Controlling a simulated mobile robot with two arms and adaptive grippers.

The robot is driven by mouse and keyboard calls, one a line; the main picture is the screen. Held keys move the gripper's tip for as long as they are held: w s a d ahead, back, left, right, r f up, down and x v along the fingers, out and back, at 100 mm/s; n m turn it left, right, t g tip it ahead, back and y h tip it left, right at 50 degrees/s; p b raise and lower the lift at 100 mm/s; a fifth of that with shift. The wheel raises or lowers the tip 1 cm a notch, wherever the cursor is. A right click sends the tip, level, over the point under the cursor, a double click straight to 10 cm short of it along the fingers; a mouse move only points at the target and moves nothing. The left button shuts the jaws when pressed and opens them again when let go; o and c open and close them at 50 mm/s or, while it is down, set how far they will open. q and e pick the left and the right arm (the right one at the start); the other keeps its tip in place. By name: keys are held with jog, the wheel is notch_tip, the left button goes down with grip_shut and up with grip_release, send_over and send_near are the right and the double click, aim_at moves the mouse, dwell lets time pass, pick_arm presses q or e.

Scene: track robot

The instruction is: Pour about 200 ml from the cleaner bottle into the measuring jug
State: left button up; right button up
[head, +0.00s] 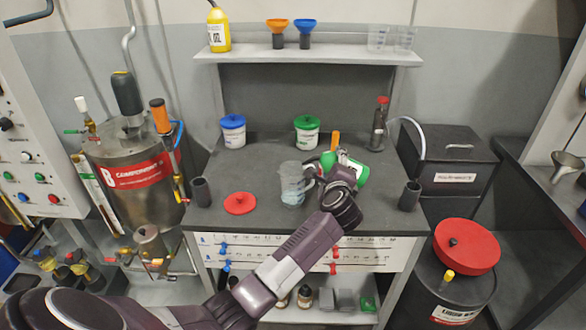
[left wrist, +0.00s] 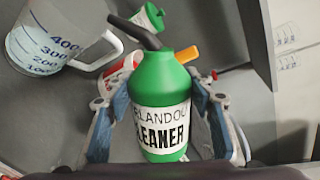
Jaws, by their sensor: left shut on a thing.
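The green cleaner bottle (head: 360,173) is between the fingers of my left gripper (head: 331,175), which is shut on it. In the left wrist view the bottle (left wrist: 163,85) shows its white CLEANER label, and its black spout points up and left. The clear measuring jug (head: 292,185) stands on the bench just left of the gripper. In the left wrist view the jug (left wrist: 45,45) shows blue marks and pale blue liquid low in it; the exact level is unclear. The spout tip appears near the jug's handle side. No stream is visible. My right gripper is out of view.
A red lid (head: 240,203) lies left of the jug. Dark cups stand at the left (head: 201,191) and right (head: 409,195) bench edges. Tubs with blue (head: 232,131) and green (head: 307,132) lids and a red-capped bottle (head: 379,125) stand behind. The bench's front left is clear.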

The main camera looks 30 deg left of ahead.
pick_arm(q)
jog(key=shift+a+r+n, duration=0.15)
jog(key=shift+r+n, duration=0.45)
dwell(3.9)
jog(key=shift+f, duration=0.1)
